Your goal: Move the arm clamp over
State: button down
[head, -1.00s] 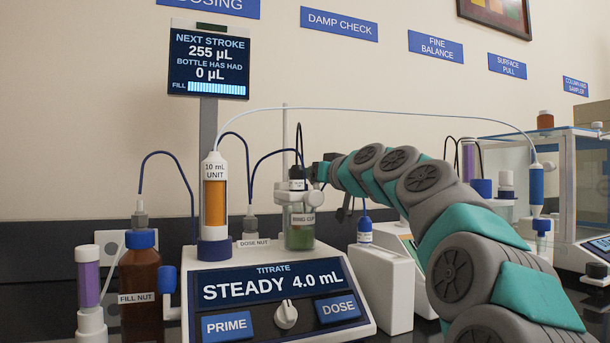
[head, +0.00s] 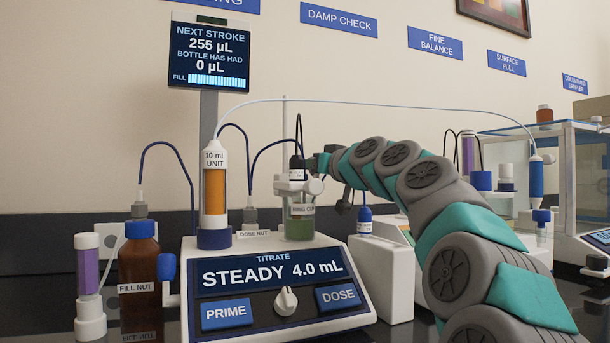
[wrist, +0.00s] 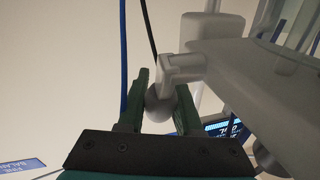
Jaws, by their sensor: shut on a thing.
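The arm clamp (head: 297,186) is a pale grey block on a thin upright rod, above the glass vessel (head: 299,219) with green liquid at the back of the titrator. My gripper (head: 319,168) is at the clamp's right side, small and partly hidden in the head view. In the wrist view, my gripper's dark green fingers (wrist: 160,108) are shut on a round grey knob (wrist: 158,103) at the end of the clamp (wrist: 182,68). The vessel's contact with the titrator's top is hard to judge.
The titrator (head: 272,284) reads STEADY 4.0 mL. The 10 mL unit (head: 214,190) stands left of the vessel. A brown bottle (head: 139,270) is at far left. A small blue-capped bottle (head: 365,219) stands right of the vessel. Thin tubes and a cable hang around the clamp.

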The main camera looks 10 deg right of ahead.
jog(key=shift+s+r+t+b, duration=0.2)
jog(key=shift+t+b, duration=0.2)
jog(key=shift+b, duration=0.5)
jog(key=c, duration=0.6)
grip_release()
jog(key=shift+d, duration=0.1)
jog(key=shift+b+v, duration=0.75)
jog(key=shift+v, duration=3.1)
